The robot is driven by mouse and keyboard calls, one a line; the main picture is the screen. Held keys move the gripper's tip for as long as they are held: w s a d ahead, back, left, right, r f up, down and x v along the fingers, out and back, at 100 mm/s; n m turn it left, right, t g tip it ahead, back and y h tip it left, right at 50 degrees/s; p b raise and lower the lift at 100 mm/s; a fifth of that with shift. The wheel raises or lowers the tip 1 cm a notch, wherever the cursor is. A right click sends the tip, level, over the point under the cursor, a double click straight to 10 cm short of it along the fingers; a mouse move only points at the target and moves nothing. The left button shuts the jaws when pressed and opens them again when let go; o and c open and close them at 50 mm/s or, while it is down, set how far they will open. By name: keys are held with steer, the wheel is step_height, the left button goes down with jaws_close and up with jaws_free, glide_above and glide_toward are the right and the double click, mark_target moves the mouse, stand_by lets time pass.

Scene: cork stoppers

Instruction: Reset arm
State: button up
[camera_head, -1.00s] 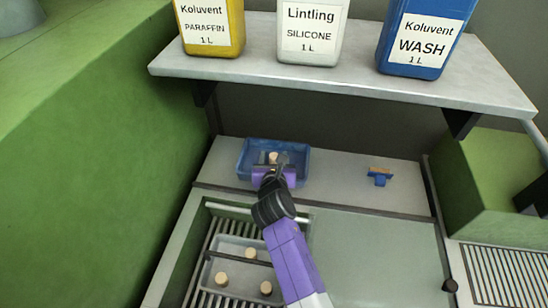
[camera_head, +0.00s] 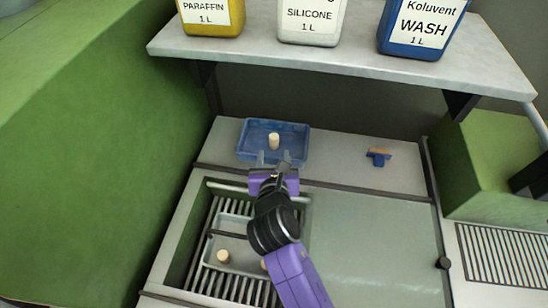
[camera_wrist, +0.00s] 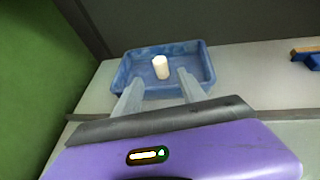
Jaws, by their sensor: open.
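My gripper (camera_head: 273,160) is open and empty, just in front of the blue tray (camera_head: 245,140) on the back ledge. One pale cork stopper (camera_head: 274,141) stands upright inside the tray, apart from the fingers. In the wrist view the two fingers (camera_wrist: 158,88) reach over the tray's near rim, with the stopper (camera_wrist: 160,67) beyond them. In the head view another stopper (camera_head: 223,256) lies in the grey tray (camera_head: 230,228) over the slatted basin. A further stopper there is mostly hidden by my arm.
A shelf (camera_head: 330,62) with yellow, white and blue bottles overhangs the back. A blue scraper-like tool (camera_head: 378,158) lies right of the blue tray. A green wall (camera_head: 100,170) bounds the left. The pale panel (camera_head: 370,235) at right is clear.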

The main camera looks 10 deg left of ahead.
steer(key=shift+s+r, duration=0.15)
steer(key=shift+s, duration=0.15)
stand_by(0.4)
steer(key=shift+a+r+m, duration=0.15)
steer(key=shift+m, duration=0.55)
step_height(320, 180, up, 5)
steer(key=a+m+t+y, duration=0.2)
steer(key=a+m+y, duration=0.1)
steer(key=m, duration=0.3)
steer(key=s+d+r+m+h, duration=0.1)
steer(key=s+d+r+m, duration=0.1)
steer(key=s+d+m, duration=1.1)
steer(key=s+d+r+m+t+h, duration=0.1)
steer(key=s+d+m+h, duration=0.1)
steer(key=s+d+m, duration=1.2)
steer(key=s+m, duration=0.1)
steer(key=s, duration=0.6)
steer(key=shift+d+r+m+t, duration=0.2)
steer(key=shift+r+m+t, duration=0.1)
steer(key=shift+r+m, duration=0.1)
steer(key=s, duration=0.2)
steer(key=s+d+f+m+g+h, duration=0.1)
steer(key=s, duration=0.1)
steer(key=s+d+f+g, duration=0.1)
steer(key=s, duration=0.1)
steer(key=shift+d+h, duration=0.25)
steer(key=shift+h, duration=0.15)
steer(key=shift+c, duration=0.2)
